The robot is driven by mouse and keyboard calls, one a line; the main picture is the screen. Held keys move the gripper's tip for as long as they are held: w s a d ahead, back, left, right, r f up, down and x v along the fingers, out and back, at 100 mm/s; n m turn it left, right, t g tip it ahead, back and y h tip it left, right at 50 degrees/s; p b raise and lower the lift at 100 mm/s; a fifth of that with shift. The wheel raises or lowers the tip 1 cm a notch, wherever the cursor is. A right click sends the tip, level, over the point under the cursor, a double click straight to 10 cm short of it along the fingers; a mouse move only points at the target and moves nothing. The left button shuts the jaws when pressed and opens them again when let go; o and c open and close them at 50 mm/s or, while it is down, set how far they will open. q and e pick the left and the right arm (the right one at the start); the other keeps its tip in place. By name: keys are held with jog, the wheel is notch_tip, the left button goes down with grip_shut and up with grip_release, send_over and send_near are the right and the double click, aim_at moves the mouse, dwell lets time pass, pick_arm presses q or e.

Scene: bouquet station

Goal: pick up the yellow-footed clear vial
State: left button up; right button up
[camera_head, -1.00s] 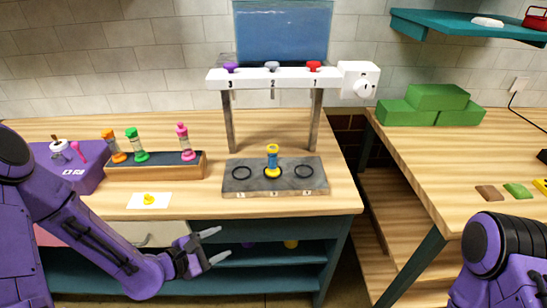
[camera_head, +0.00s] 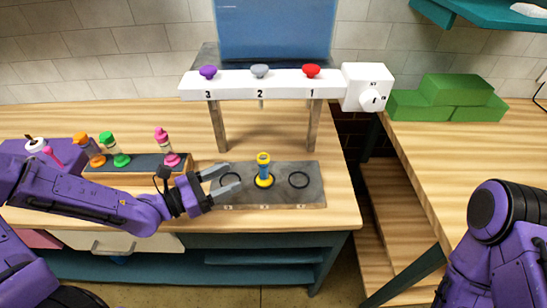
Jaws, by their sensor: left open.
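The yellow-footed vial (camera_head: 263,171) stands upright on the middle ring of the grey slab (camera_head: 313,170). It has a yellow top and foot, and its clear body looks bluish. My left gripper (camera_head: 229,180) is open and empty, just left of the vial, over or near the slab's left ring. Its fingers point right toward the vial, and I see a gap between them and it. My right arm shows at the lower right, but its gripper is out of view.
A white dispenser bar (camera_head: 278,85) with purple, grey and red knobs stands over the slab's back. A wooden rack (camera_head: 135,165) with orange, green and pink vials is at left. Green blocks (camera_head: 446,96) sit on the right-hand table. Open counter lies right of the slab.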

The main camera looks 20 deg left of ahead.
aim_at(264, 163)
pick_arm(q)
jog(key=shift+w, duration=0.45)
jog(key=shift+w+d+f, duration=0.1)
jog(key=shift+w+d, duration=0.15)
jog(key=shift+w, duration=0.05)
jog(key=x, duration=0.4)
jog(key=b+x, duration=0.1)
jog(key=x, duration=0.4)
jog(key=shift+d+f, duration=0.15)
jog(key=shift+d, duration=0.3)
jog(key=shift+s, duration=0.1)
grip_shut()
